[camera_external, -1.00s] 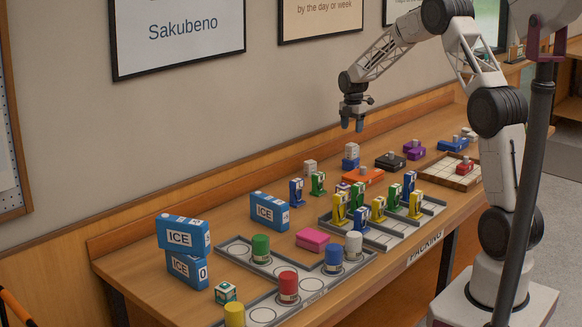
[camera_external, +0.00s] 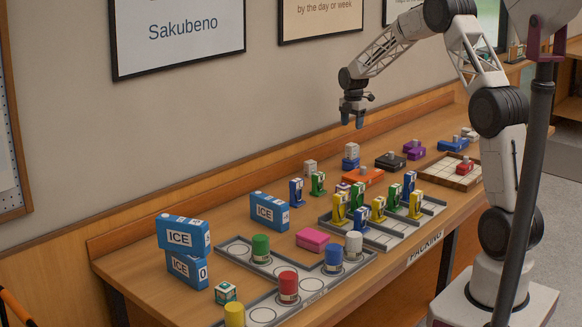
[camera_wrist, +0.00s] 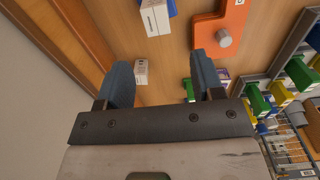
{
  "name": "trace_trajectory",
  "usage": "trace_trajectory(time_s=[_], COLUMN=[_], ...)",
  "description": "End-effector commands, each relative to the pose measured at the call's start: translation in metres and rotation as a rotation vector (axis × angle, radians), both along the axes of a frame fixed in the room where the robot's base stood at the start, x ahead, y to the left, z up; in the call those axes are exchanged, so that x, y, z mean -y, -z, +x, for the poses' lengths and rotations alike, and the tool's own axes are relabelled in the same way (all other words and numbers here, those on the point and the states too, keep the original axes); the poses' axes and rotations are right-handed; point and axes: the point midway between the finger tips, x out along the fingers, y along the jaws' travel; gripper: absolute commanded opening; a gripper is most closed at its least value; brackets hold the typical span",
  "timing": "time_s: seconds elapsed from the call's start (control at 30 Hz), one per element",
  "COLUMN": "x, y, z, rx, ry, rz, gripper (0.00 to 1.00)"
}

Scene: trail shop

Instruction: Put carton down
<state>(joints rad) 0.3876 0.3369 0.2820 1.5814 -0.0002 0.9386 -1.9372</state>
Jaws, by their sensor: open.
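My gripper (camera_external: 352,120) is open and empty, raised above the back part of the table. Its two blue fingers show apart in the wrist view (camera_wrist: 160,65). A small white carton (camera_external: 310,168) stands on the table near the back edge, below and left of my gripper. In the wrist view this white carton (camera_wrist: 141,72) shows on the wood between the fingers, well below them. Another white carton (camera_external: 351,151) rests on a blue block (camera_external: 351,164). I cannot tell which carton the task means.
An orange piece with a grey knob (camera_external: 362,176) lies near the blue block. A grey rack (camera_external: 394,239) holds several yellow, green and blue pieces. Two blue ICE boxes are stacked (camera_external: 187,269) at the left; another ICE box (camera_external: 268,210) stands alone. The wall (camera_external: 300,100) is close behind.

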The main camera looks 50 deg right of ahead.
Motion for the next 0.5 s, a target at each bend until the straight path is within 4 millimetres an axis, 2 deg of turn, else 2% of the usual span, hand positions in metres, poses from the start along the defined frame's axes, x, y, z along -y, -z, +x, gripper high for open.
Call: trace_trajectory(time_s=[0.27, 0.5], x=[-0.040, -0.089], y=[-0.041, -0.085], z=[-0.028, -0.071], rx=[0.020, 0.044], ry=[0.115, 0.281], rz=[-0.006, -0.008], gripper=[0.61, 0.61])
